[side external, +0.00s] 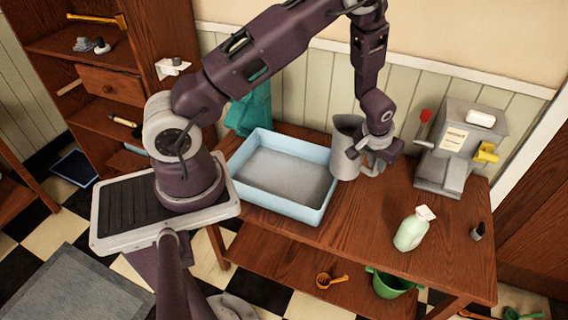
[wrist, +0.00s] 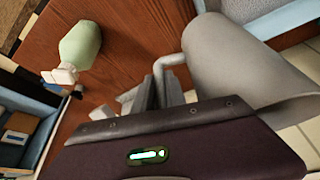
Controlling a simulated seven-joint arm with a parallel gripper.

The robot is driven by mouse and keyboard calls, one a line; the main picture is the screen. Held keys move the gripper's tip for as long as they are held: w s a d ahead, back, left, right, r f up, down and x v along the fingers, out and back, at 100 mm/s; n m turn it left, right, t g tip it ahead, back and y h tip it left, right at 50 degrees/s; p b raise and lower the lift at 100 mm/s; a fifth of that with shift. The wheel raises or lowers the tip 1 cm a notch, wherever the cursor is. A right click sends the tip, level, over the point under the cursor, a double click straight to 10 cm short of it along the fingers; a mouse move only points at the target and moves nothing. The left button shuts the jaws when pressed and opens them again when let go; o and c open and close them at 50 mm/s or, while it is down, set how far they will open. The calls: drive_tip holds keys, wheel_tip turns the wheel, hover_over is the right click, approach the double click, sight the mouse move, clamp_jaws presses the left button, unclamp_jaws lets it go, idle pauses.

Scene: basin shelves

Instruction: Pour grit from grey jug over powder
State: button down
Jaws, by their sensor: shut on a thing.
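The grey jug (side external: 346,150) stands upright, or nearly so, at the right end of the light blue basin. My gripper (side external: 378,158) is at its right side, shut on the jug's handle. In the wrist view the jug (wrist: 240,70) fills the right side, with its handle (wrist: 166,66) at the gripper fingers (wrist: 160,95). The basin (side external: 262,207) sits on the wooden table and holds a flat grey layer, which may be the powder. The jug's inside is dark, and I cannot see grit. I cannot tell whether the jug touches the table.
A pale green bottle (side external: 411,232) stands near the table's front right. A grey machine (side external: 455,145) with a yellow part is at the back right. A small dark object (side external: 477,231) lies near the right edge. A teal cloth (side external: 250,110) hangs behind the basin. Wooden shelves (side external: 85,50) stand left.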

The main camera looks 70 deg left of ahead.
sight(348, 133)
drive_tip(key=a+n, duration=0.1)
drive_tip(key=a, duration=0.1)
drive_tip(key=a+n+y, duration=0.1)
drive_tip(key=n, duration=0.1)
drive_tip(key=a+n+g, duration=0.1)
drive_tip(key=a, duration=0.1)
drive_tip(key=shift+s+a+f, duration=0.25)
drive_tip(key=shift+a, duration=0.1)
drive_tip(key=shift+s+a+r+n+g+y, duration=0.15)
drive_tip(key=shift+a+n+g+y, duration=0.25)
drive_tip(key=shift+n, duration=0.4)
drive_tip(key=shift+a, duration=0.1)
drive_tip(key=shift+s+a+r+n+t+h, duration=0.25)
drive_tip(key=shift+s+a+r+t+h, duration=0.15)
drive_tip(key=shift+s+r+t+h, duration=0.4)
drive_tip(key=shift+s+a+r+n+t+h, duration=0.2)
drive_tip(key=shift+s+a+r+t+h, duration=0.15)
drive_tip(key=shift+r+t, duration=0.5)
drive_tip(key=shift+s+a+r+n+t+h, duration=0.25)
drive_tip(key=shift+s+a+r+t+h, duration=0.3)
drive_tip(key=shift+t, duration=0.6)
